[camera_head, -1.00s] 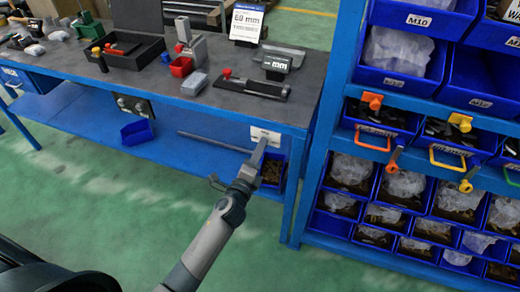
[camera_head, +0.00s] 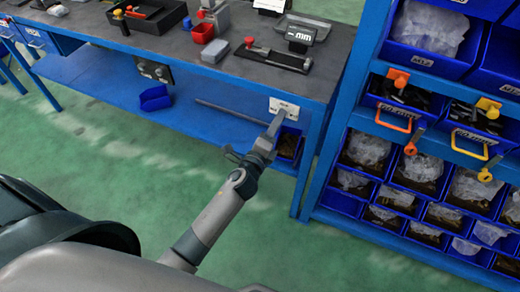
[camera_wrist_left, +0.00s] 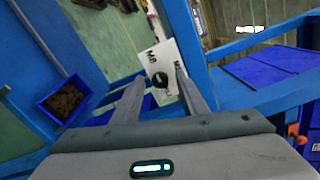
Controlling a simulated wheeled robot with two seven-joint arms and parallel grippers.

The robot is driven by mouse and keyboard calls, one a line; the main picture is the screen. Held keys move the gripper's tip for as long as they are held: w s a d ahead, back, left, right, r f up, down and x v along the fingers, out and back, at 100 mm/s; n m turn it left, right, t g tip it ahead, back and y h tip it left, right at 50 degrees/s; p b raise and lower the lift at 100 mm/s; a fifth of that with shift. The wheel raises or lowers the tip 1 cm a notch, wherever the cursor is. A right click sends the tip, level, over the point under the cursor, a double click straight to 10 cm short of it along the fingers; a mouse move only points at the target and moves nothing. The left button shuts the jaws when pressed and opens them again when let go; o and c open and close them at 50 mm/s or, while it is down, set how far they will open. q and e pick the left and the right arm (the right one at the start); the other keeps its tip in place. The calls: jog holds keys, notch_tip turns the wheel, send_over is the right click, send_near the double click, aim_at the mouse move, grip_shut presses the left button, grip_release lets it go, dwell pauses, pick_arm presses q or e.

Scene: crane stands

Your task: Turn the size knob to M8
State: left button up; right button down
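A white plate (camera_head: 284,108) is mounted at the front edge of the workbench in the head view. In the left wrist view the plate (camera_wrist_left: 150,66) has a round black knob (camera_wrist_left: 160,80) and small dark markings, partly legible as M sizes. My left gripper (camera_head: 276,123) reaches up to the plate. In the left wrist view its two fingers (camera_wrist_left: 160,90) are apart, with the knob showing between their tips. I cannot tell whether they touch it. The right finger hides part of the plate. The knob's setting is not clear. My right gripper is not in view.
Above the plate is the workbench top (camera_head: 222,67), holding a gauge with a display (camera_head: 301,36) and a red bin (camera_head: 203,33). A blue rack of bins (camera_head: 375,147) stands close on the right. A blue bin (camera_wrist_left: 66,102) is left of the fingers in the wrist view.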

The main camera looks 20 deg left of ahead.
pick_arm(q)
jog(key=s+b, duration=0.3)
jog(key=s, duration=1.3)
jog(key=shift+s+a, duration=0.25)
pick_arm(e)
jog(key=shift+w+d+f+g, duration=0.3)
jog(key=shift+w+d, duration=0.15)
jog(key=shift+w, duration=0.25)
pick_arm(q)
jog(key=s+f+n+g, duration=0.2)
jog(key=f+n, duration=0.1)
jog(key=f, duration=0.6)
jog(key=s+d+f+n+g, duration=0.15)
jog(key=f+n, duration=0.25)
jog(key=f, duration=0.5)
jog(key=s+f+n+g, duration=0.1)
jog(key=f+n+g, duration=0.2)
jog(key=f, duration=0.6)
jog(key=s+f+n+g, duration=0.2)
jog(key=s+f+n, duration=0.2)
jog(key=s+f, duration=0.3)
jog(key=s+f+n+g+h, duration=0.1)
jog(key=s+f+n+g, duration=0.2)
jog(key=f, duration=1)
jog(key=s+n, duration=0.2)
jog(key=s, duration=0.3)
jog(key=shift+d, duration=0.3)
